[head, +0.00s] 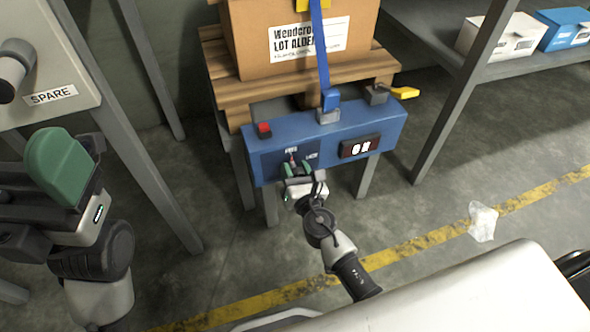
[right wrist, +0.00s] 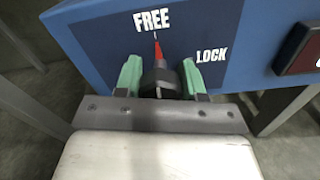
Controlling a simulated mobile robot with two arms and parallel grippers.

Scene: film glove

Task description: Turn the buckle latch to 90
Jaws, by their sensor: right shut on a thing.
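The buckle latch (right wrist: 160,78) is a dark knob with a red pointer, on the front of a blue box (head: 338,127). In the right wrist view its pointer stands nearly upright, at the white word FREE; the word LOCK is to the right. My right gripper (right wrist: 161,76) is shut on the knob, one green finger on each side. In the head view my right gripper (head: 296,170) hides most of the knob. My left gripper (head: 58,160) is at the far left, away from the box; its green finger shows, but its opening does not.
The blue box also bears a red button (head: 264,129), a dark display (head: 360,146) and a yellow-handled lever (head: 403,93). A blue strap (head: 320,50) runs over a cardboard carton (head: 250,60) on a wooden pallet (head: 225,85). Crumpled clear plastic (head: 483,221) lies on the floor.

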